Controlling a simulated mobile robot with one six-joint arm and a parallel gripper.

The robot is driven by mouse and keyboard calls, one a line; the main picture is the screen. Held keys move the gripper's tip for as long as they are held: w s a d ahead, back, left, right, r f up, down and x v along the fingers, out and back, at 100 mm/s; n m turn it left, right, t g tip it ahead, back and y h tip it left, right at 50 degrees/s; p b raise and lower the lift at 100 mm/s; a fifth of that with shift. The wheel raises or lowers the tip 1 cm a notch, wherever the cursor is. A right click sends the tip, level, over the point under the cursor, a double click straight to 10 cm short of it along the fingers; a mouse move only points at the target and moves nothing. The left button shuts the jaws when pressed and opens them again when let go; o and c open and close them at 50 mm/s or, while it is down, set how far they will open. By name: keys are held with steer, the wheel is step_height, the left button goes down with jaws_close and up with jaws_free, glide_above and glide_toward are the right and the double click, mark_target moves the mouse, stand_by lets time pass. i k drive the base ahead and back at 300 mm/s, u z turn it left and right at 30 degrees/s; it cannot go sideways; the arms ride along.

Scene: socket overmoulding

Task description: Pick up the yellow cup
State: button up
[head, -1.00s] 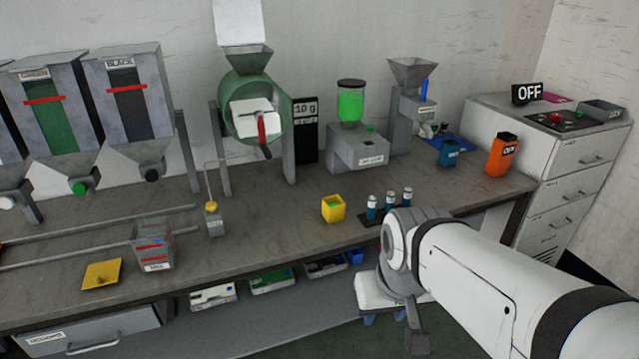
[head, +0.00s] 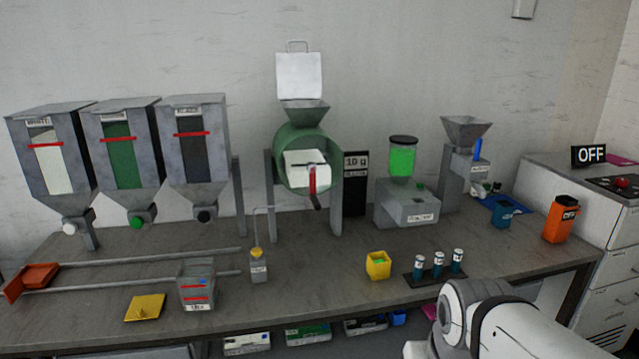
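The yellow cup (head: 378,266) stands upright on the grey workbench, right of the middle in the head view. Something green shows inside its open top. It is just left of a dark rack holding blue vials. My white arm enters at the lower right, in front of the bench edge. My gripper itself is outside the picture, below the lower edge, so its fingers cannot be seen.
The vial rack (head: 433,273) stands close to the cup's right side. A grey measuring container (head: 197,292), a yellow plate (head: 145,307) and a small dispenser (head: 258,268) are to the left. A green drum mixer (head: 333,160) and a dosing machine (head: 405,208) stand behind. Bench space around the cup's front and left is clear.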

mark_target(378, 266)
steer(key=k, duration=1.3)
steer(key=z, duration=0.4)
steer(key=i, duration=1.1)
steer(key=z, duration=0.4)
steer(key=i, duration=0.9)
steer(key=u, duration=0.2)
